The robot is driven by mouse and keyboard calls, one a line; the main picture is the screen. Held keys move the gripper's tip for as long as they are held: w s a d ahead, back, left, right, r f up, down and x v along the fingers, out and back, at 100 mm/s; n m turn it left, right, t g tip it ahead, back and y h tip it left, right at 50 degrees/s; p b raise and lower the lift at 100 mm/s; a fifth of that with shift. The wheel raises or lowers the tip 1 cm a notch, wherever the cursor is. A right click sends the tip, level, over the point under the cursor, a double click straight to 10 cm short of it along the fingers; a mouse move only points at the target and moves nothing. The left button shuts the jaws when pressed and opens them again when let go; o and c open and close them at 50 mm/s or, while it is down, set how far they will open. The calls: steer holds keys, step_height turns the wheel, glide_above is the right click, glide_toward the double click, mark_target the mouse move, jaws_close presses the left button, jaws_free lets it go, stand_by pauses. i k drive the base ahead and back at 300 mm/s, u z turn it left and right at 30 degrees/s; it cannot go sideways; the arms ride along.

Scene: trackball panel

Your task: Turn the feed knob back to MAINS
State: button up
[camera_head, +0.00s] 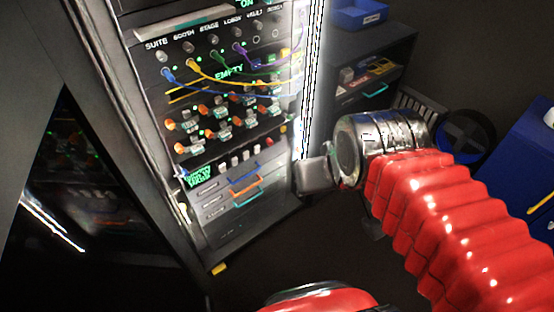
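A tall rack panel (228,110) stands at the left, tilted in the head view. It carries a row of labelled jacks with coloured cables, rows of orange-tipped switches (215,133) and small green displays. I cannot make out a feed knob or a MAINS label at this size. A small green text display (198,175) sits low on the panel's left side. My gripper (314,176) is at the end of the red-sleeved arm, beside the panel's lower right edge. It shows as a grey block, seemingly apart from the panel; its fingers cannot be told apart.
Drawers with blue, orange and teal handles (245,187) are below the switches. A dark cabinet with a blue bin (359,14) stands behind at the right. A round black wheel-like thing (466,136) and a blue cabinet (528,165) are farther right. Dark floor lies below.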

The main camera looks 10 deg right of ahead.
mark_target(269, 141)
steer(key=k, duration=0.8)
steer(key=z, duration=0.5)
steer(key=i, duration=1.2)
steer(key=u, duration=1.8)
